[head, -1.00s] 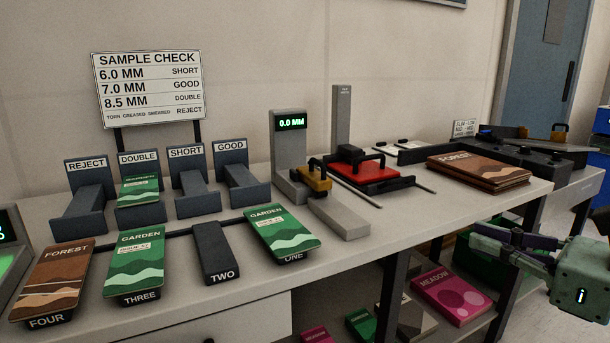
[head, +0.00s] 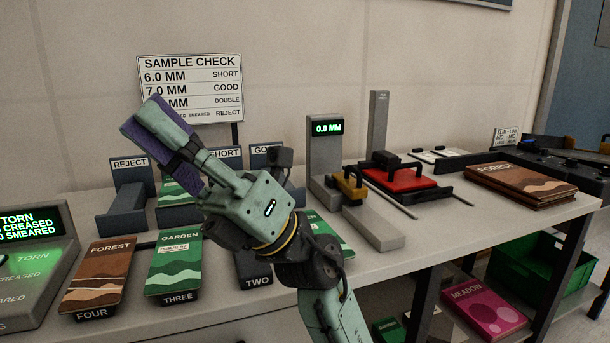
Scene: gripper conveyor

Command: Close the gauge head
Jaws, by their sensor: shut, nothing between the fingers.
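The gauge is a grey post (head: 326,150) with a green "0.0 MM" display, right of centre. The gap under the head is too small to judge. My gripper (head: 150,128) is left of the gauge, raised in front of the sample racks and sign. Its fingers point up and left, away from the gauge, and are shut and empty. My wrist and arm hide part of the racks and the GARDEN booklet on the ONE stand.
A red press (head: 400,179) with a black handle stands right of the gauge. Brown FOREST booklets (head: 520,182) are stacked farther right. FOREST (head: 97,275) and GARDEN (head: 174,262) booklets lie at the front left. The sample sign (head: 190,75) stands behind my gripper.

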